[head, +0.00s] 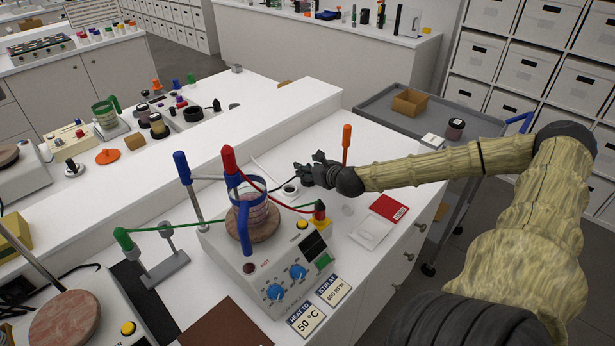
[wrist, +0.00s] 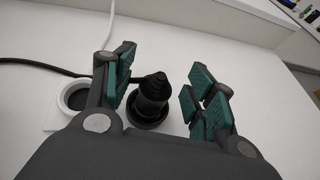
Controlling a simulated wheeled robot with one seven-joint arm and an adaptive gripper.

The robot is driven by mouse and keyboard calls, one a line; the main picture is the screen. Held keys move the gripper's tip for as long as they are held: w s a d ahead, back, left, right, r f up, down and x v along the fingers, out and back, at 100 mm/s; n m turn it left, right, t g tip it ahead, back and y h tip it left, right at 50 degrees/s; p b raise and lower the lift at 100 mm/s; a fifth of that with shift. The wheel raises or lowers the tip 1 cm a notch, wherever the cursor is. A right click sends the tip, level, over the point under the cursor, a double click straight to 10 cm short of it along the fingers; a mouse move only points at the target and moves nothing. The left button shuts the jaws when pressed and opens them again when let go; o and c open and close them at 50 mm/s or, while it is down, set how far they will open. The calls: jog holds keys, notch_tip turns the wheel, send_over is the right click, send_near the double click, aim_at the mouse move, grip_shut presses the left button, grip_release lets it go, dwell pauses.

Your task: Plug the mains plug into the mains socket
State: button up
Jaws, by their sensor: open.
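The black mains plug (wrist: 152,98) shows in the wrist view with its ribbed, tapered end toward the camera and a wide round base at the white worktop. It lies between the two fingers of my gripper (wrist: 160,78), which is open with green pads; a gap shows on the right, and contact on the left is unclear. In the head view my gripper (head: 318,172) is low over the worktop and hides the plug. The mains socket, a white plate and ring with a dark recess (wrist: 76,97), is just left of my gripper; it also shows in the head view (head: 290,188).
A black cord (wrist: 38,66) runs left past the socket; a white cord (wrist: 110,25) lies behind. An orange-handled tool (head: 346,140) stands just beyond my gripper. A hotplate (head: 270,265) with a beaker and colored clamps stands in front left. A red card (head: 389,208) lies right.

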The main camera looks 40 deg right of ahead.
jog(key=shift+w+a+r, duration=0.1)
jog(key=shift+w, duration=0.05)
jog(key=c, duration=1.1)
jog(key=shift+c, duration=0.2)
